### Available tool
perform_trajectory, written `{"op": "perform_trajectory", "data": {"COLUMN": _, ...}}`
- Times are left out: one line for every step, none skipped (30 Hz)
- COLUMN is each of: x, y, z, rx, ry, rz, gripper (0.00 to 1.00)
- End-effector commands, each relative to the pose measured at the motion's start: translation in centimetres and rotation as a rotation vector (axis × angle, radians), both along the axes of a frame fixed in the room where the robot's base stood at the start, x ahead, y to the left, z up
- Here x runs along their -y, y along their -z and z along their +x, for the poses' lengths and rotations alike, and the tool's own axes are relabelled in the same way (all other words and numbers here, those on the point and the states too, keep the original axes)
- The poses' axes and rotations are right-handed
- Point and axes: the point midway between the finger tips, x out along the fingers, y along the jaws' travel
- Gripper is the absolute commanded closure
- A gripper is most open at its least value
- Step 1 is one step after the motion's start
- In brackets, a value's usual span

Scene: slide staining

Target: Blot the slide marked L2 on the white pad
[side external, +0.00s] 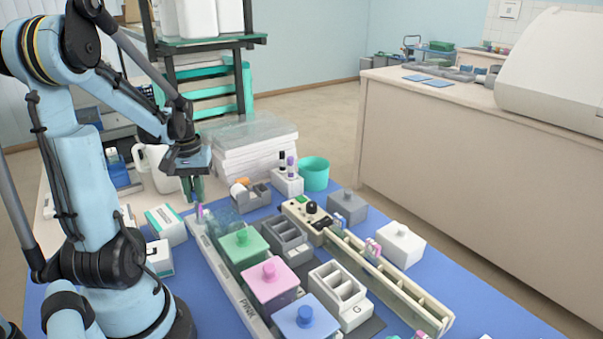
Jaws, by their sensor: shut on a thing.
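My gripper (193,196) points down at the far left end of the long pale rail, beside the staining jars. Its greenish fingers are shut on a small slide with a purple end (199,211). The slide hangs upright at the rail's end; I cannot tell whether it touches the rail. Its marking is too small to read, so I cannot confirm L2. More slides with pink ends (373,250) stand in the long slotted rack on the right. I cannot make out the white pad for certain.
Lidded jars in green (242,243), pink (270,283) and blue (306,318) line the rail (229,281). Grey and white divided holders (338,288) stand beside them. The blue mat (480,300) is clear at right.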

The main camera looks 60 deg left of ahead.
Motion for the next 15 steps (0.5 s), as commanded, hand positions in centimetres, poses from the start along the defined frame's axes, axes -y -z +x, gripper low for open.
{"op": "perform_trajectory", "data": {"x": 0.0, "y": -0.4, "z": 0.0, "rx": 0.0, "ry": 0.0, "rz": 0.0, "gripper": 1.0}}
{"op": "perform_trajectory", "data": {"x": 0.0, "y": -0.6, "z": 0.0, "rx": 0.0, "ry": 0.0, "rz": 0.0, "gripper": 1.0}}
{"op": "perform_trajectory", "data": {"x": 0.0, "y": -0.9, "z": 0.0, "rx": 0.0, "ry": 0.0, "rz": 0.0, "gripper": 1.0}}
{"op": "perform_trajectory", "data": {"x": 0.0, "y": -1.2, "z": 0.0, "rx": 0.0, "ry": 0.0, "rz": 0.0, "gripper": 1.0}}
{"op": "perform_trajectory", "data": {"x": 0.0, "y": -1.4, "z": 0.0, "rx": 0.0, "ry": 0.0, "rz": 0.0, "gripper": 1.0}}
{"op": "perform_trajectory", "data": {"x": 0.0, "y": -1.7, "z": 0.0, "rx": 0.0, "ry": 0.0, "rz": 0.0, "gripper": 1.0}}
{"op": "perform_trajectory", "data": {"x": 0.0, "y": -1.9, "z": 0.0, "rx": 0.001, "ry": 0.0, "rz": 0.001, "gripper": 1.0}}
{"op": "perform_trajectory", "data": {"x": 0.0, "y": -2.1, "z": 0.0, "rx": 0.001, "ry": 0.0, "rz": 0.001, "gripper": 1.0}}
{"op": "perform_trajectory", "data": {"x": 0.0, "y": -2.4, "z": 0.0, "rx": 0.001, "ry": 0.0, "rz": 0.001, "gripper": 1.0}}
{"op": "perform_trajectory", "data": {"x": 0.0, "y": -2.6, "z": 0.0, "rx": 0.001, "ry": 0.0, "rz": 0.001, "gripper": 1.0}}
{"op": "perform_trajectory", "data": {"x": 0.0, "y": -2.8, "z": 0.0, "rx": 0.001, "ry": 0.0, "rz": 0.001, "gripper": 1.0}}
{"op": "perform_trajectory", "data": {"x": 0.0, "y": -3.1, "z": 0.0, "rx": 0.001, "ry": 0.0, "rz": 0.001, "gripper": 1.0}}
{"op": "perform_trajectory", "data": {"x": 0.0, "y": -3.4, "z": 0.0, "rx": 0.001, "ry": 0.0, "rz": 0.001, "gripper": 1.0}}
{"op": "perform_trajectory", "data": {"x": 0.0, "y": -3.6, "z": 0.0, "rx": 0.001, "ry": 0.0, "rz": 0.001, "gripper": 1.0}}
{"op": "perform_trajectory", "data": {"x": 0.0, "y": -3.9, "z": 0.0, "rx": 0.001, "ry": 0.0, "rz": 0.001, "gripper": 1.0}}
